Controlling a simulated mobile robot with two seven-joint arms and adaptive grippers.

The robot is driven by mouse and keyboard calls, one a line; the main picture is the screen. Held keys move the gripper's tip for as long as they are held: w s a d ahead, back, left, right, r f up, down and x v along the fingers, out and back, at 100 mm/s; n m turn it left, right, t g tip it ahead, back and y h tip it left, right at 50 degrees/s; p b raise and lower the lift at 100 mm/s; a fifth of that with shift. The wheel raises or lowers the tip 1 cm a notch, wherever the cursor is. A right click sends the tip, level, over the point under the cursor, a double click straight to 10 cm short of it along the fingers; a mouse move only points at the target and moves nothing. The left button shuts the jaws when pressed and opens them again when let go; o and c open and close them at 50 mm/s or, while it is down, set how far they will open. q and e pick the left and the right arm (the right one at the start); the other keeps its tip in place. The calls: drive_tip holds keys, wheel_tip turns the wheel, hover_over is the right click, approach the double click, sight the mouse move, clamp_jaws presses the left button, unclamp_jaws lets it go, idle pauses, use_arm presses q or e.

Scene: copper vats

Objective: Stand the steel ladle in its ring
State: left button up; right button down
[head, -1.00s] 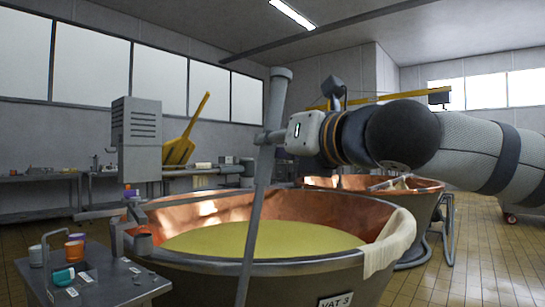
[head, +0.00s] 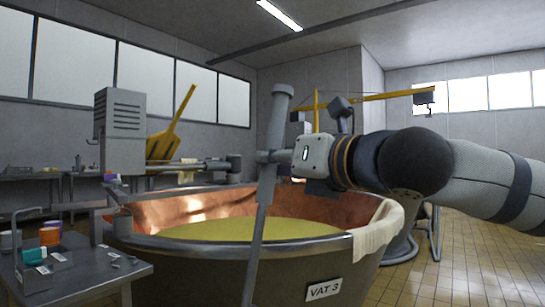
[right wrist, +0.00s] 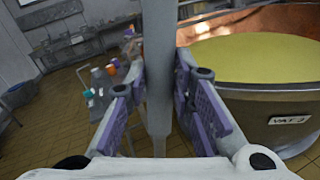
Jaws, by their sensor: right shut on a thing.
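The steel ladle (head: 262,205) is a long grey rod with a thicker top end, nearly upright and leaning slightly. My right gripper (head: 275,157) is shut on its upper part, in front of the copper vat marked VAT 3 (head: 190,262). In the right wrist view the rod (right wrist: 157,60) runs between the purple-padded fingers of the right gripper (right wrist: 160,80). The ladle's lower end is out of frame. My left gripper is not in view.
A small grey side table (head: 95,272) with coloured jars stands left of the vat. A white cloth (head: 376,236) hangs over the vat's right rim. A grey motor unit (head: 120,130) rises behind the vat's left side.

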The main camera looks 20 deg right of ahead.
drive_tip(key=shift+f, duration=0.35)
idle(0.3)
drive_tip(key=c, duration=1.3)
unclamp_jaws()
drive_tip(key=shift+f, duration=0.1)
